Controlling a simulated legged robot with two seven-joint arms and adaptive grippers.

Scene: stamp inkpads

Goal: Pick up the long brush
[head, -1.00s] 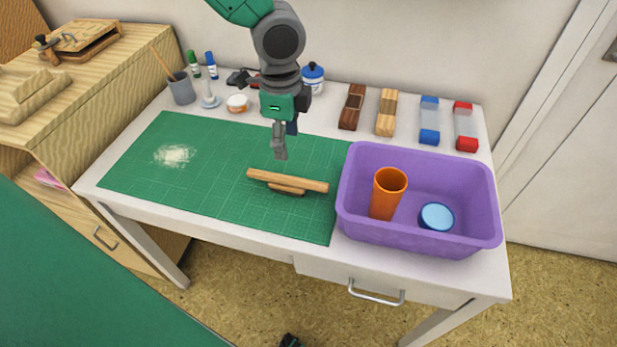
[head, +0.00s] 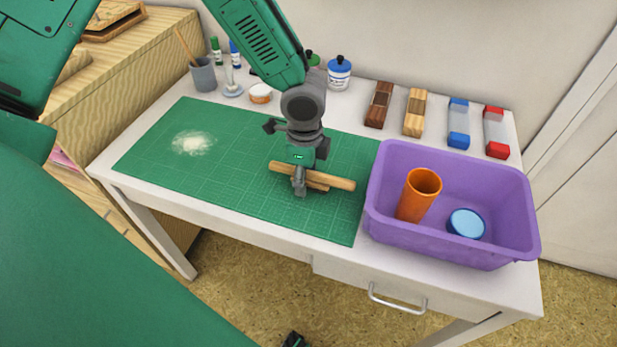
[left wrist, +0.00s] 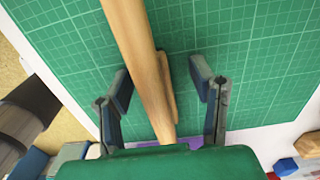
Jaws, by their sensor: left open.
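The long brush (head: 335,182) looks like a pale wooden bar with a smaller wooden piece under its middle. It lies on the green cutting mat (head: 240,195), left of the purple bin. It also shows in the left wrist view (left wrist: 140,60), running lengthwise between the fingers. My left gripper (head: 300,184) is over the middle of the bar, pointing down and covering part of it. In the left wrist view my left gripper (left wrist: 163,85) is open, with one finger on each side of the bar and gaps between.
A purple bin (head: 385,225) holds an orange cup (head: 422,195) and a blue round lid-like item (head: 466,223). White powder (head: 193,143) lies on the mat's left. A grey pot (head: 203,75), jars and several blocks line the back edge.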

